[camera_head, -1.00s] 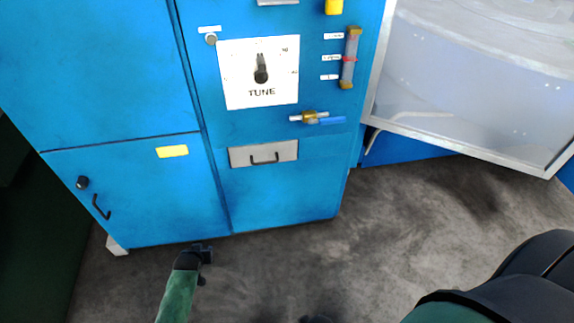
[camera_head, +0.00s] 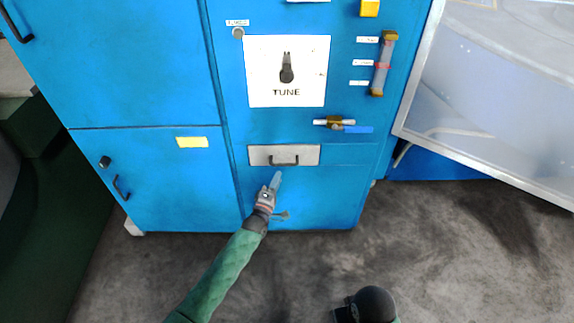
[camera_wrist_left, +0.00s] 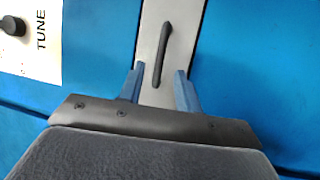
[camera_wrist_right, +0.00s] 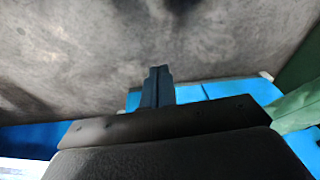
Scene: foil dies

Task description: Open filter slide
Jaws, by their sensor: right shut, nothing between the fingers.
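The filter slide is a grey rectangular panel (camera_head: 258,155) with a dark bar handle (camera_head: 284,161), set in the blue cabinet below the TUNE dial. My left gripper (camera_head: 277,178) is just below the handle in the head view. In the left wrist view its two blue fingers (camera_wrist_left: 158,88) are apart, with the dark handle (camera_wrist_left: 161,55) lined up between and beyond the tips. The handle appears free of the fingers. In the right wrist view my right gripper (camera_wrist_right: 157,75) has its fingers together and empty, with floor behind it.
The blue cabinet has a TUNE dial (camera_head: 287,72), a valve with a blue lever (camera_head: 352,129), a sight gauge (camera_head: 383,64) and a lower left door (camera_head: 160,190). A framed clear panel (camera_head: 490,80) stands at the right. The grey floor (camera_head: 450,240) is open in front.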

